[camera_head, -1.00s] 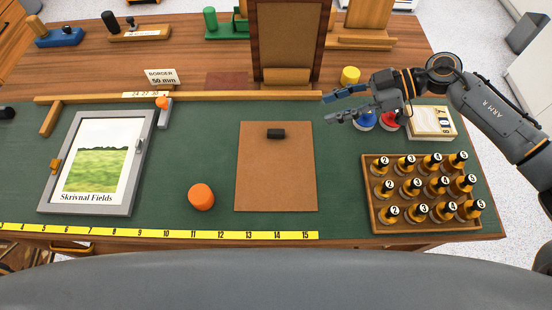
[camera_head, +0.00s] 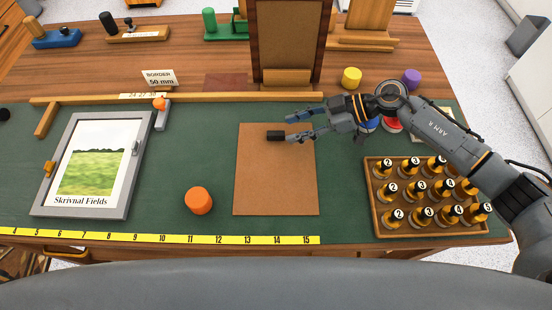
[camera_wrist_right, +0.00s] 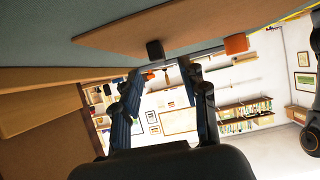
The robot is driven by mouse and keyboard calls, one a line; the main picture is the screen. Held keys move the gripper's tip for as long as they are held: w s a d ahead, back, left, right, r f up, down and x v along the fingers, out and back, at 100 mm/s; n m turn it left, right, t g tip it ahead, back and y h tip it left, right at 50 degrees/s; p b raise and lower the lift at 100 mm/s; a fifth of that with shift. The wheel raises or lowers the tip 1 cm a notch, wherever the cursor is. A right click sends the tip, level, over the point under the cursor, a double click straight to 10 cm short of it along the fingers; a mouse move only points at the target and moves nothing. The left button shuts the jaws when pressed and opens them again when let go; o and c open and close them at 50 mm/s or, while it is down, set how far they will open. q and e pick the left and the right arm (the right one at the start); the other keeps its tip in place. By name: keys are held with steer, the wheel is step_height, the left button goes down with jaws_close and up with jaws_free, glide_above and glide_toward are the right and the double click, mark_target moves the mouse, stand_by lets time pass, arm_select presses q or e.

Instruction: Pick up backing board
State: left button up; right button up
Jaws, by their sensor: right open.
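The backing board (camera_head: 275,180) is a flat brown rectangle lying on the green mat in the head view. A small black block (camera_head: 276,136) stands on it near its far edge. My right gripper (camera_head: 290,128) is open and empty, its fingertips just right of the black block, over the board's far right part. In the right wrist view the board (camera_wrist_right: 185,22) shows at the top with the black block (camera_wrist_right: 155,49) beyond the two spread fingers (camera_wrist_right: 158,75). Whether the fingertips touch the block cannot be told. My left gripper is not in view.
A grey frame (camera_head: 122,180) with a landscape print lies at left. An orange knob (camera_head: 199,200) stands left of the board. A wooden tray (camera_head: 376,222) of numbered bottles stands at right. A wooden rail (camera_head: 215,98) and a brown upright panel (camera_head: 290,40) are behind the board.

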mark_target(279, 133)
steer(key=x, duration=0.4)
steer(key=shift+w+a+f+p, duration=0.1)
steer(key=shift+a+f+p, duration=0.15)
steer(key=shift+p, duration=0.1)
steer(key=shift+c, duration=0.3)
jaws_close()
steer(key=shift+r, duration=0.1)
